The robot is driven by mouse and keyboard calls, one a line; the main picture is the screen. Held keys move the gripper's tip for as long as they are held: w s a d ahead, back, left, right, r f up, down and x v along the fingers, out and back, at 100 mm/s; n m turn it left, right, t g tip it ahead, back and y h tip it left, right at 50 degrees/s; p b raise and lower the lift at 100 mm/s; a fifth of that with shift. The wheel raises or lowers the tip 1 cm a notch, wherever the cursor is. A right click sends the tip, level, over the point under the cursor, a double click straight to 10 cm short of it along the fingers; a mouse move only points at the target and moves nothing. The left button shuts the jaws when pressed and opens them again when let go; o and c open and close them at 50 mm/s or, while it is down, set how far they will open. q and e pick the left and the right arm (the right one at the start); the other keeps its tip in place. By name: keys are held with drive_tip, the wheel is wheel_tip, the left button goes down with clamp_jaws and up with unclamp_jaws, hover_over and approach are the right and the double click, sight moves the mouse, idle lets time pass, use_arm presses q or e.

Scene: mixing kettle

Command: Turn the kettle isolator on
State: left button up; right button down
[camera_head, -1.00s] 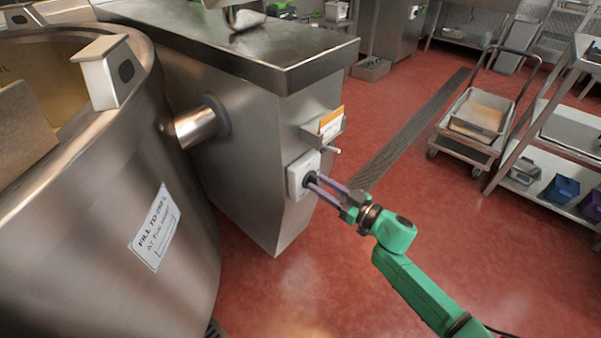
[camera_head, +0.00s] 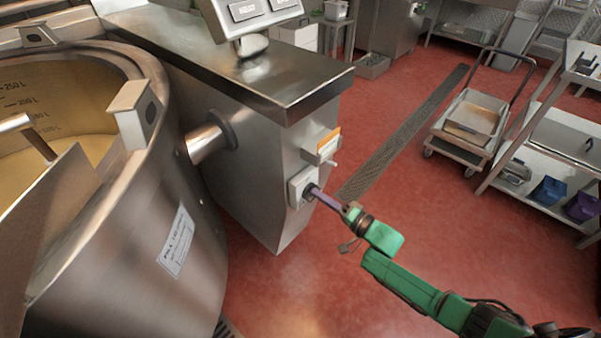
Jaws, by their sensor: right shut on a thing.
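The kettle isolator is a pale square box (camera_head: 299,187) with a dark rotary knob (camera_head: 310,192), mounted on the end face of the steel console (camera_head: 250,160). My right gripper (camera_head: 314,193) comes in from the lower right on a green arm. Its purple fingers are shut on the dark knob and hide most of it. The knob's exact angle cannot be made out. The large steel kettle (camera_head: 130,240) stands at the left with a yellowish inside. My left gripper is not in view.
A small holder with an orange-edged card (camera_head: 327,144) sits just above the isolator. A display unit (camera_head: 250,18) stands on the console top. A cart (camera_head: 475,122) and a shelf rack (camera_head: 552,150) stand at the right. The red floor (camera_head: 400,200) between is clear.

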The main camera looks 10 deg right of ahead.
drive_tip(key=m, duration=0.3)
drive_tip(key=shift+w+m, duration=0.1)
drive_tip(key=shift+m, duration=0.2)
use_arm(q)
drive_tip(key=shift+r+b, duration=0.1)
drive_tip(key=shift+b, duration=0.2)
use_arm(e)
drive_tip(key=c, duration=0.8)
unclamp_jaws()
drive_tip(key=shift+f, duration=0.1)
drive_tip(key=shift+o, duration=0.2)
use_arm(q)
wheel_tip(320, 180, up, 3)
drive_tip(key=p, duration=0.2)
drive_tip(key=shift+p, duration=0.4)
use_arm(e)
drive_tip(key=v, duration=0.7)
